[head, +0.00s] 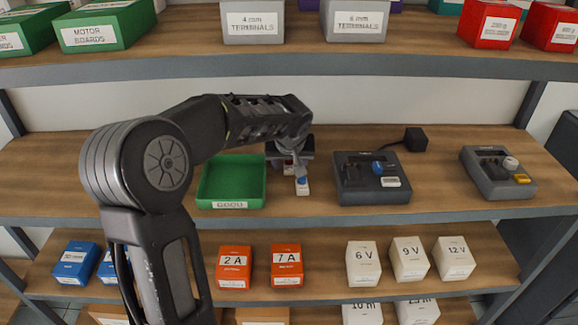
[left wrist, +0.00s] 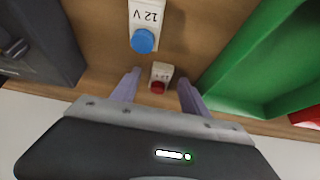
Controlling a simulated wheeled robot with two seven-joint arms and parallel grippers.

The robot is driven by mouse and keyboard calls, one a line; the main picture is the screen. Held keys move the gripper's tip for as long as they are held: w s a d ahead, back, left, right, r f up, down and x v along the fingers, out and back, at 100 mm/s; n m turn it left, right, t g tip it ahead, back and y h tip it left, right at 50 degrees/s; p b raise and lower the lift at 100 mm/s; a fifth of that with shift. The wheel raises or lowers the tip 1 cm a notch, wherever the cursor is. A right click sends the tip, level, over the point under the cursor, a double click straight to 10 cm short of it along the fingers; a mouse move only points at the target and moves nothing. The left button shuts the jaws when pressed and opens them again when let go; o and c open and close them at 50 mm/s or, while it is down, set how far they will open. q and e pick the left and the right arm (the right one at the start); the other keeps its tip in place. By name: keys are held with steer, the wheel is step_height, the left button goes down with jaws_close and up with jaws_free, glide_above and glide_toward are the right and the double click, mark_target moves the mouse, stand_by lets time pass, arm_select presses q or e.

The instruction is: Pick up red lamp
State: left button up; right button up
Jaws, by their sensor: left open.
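The red lamp (left wrist: 158,86) is a small white block with a red dome. In the left wrist view it stands on the wooden shelf between the two fingers of my left gripper (left wrist: 158,82), with visible gaps on both sides. In the head view my left gripper (head: 292,158) reaches over the middle shelf, right of the green tray, and mostly hides the red lamp. It is open and empty. A white block labelled 12 V with a blue dome (left wrist: 143,40) lies close by; it also shows in the head view (head: 302,186). My right gripper is not in view.
The green tray (head: 231,205) labelled GOOD is close on one side. A dark tester box (head: 371,190) is on the other side, with another dark device (head: 497,188) farther right. The upper shelf (head: 300,61) overhangs behind my arm.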

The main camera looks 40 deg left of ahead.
arm_select(q)
jaws_close()
stand_by(0.6)
